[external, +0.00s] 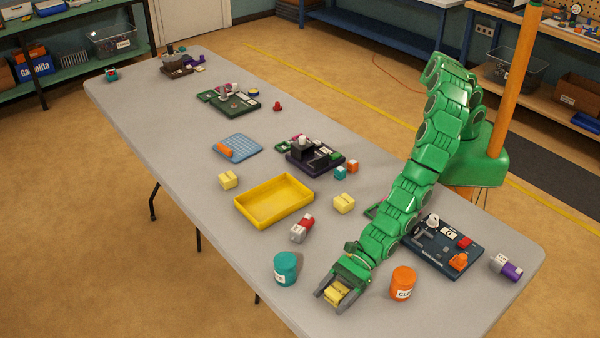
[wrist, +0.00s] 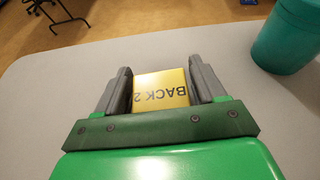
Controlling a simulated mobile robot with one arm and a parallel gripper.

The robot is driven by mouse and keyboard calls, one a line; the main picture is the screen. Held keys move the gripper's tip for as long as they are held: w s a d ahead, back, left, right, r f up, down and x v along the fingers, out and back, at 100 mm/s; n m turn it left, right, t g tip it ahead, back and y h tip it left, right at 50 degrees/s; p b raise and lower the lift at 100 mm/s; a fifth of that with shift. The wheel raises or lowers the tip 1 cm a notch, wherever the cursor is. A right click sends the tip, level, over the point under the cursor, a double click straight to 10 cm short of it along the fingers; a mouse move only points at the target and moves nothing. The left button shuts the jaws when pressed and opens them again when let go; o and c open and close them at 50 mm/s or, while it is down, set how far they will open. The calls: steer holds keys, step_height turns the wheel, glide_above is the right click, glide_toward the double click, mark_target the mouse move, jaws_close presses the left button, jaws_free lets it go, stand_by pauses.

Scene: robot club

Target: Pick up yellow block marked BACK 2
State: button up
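The yellow block marked BACK 2 (wrist: 160,90) is between the two fingers of my gripper (wrist: 160,84) in the wrist view, its lettering upside down there. In the external view the yellow block (external: 337,291) is between the fingers of my gripper (external: 334,295), low near the table's front edge. The fingers lie close along both sides of the block. Whether they press on it, and whether it touches the table, I cannot tell.
A teal container (external: 286,269) stands left of my gripper and an orange one (external: 402,283) right. Farther back are a yellow tray (external: 262,216), a red-and-grey piece (external: 302,228), other yellow blocks (external: 344,204) (external: 228,180) and a dark board (external: 425,256).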

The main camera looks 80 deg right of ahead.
mark_target(334, 293)
steer(key=c, duration=0.8)
steer(key=shift+o, duration=0.2)
steer(key=shift+d+r, duration=0.15)
steer(key=shift+r, duration=1.7)
steer(key=shift+s+d+r, duration=0.35)
steer(key=shift+d+r, duration=0.05)
steer(key=shift+r, duration=0.15)
steer(key=shift+s+d+r, duration=0.35)
steer(key=shift+d+r, duration=0.05)
steer(key=shift+r, duration=0.15)
steer(key=shift+s+d+r, duration=0.2)
steer(key=shift+d+r, duration=0.2)
steer(key=shift+r, duration=0.05)
steer(key=w+r+v, duration=0.1)
steer(key=v, duration=1.1)
steer(key=shift+d+r, duration=0.25)
steer(key=shift+r, duration=0.1)
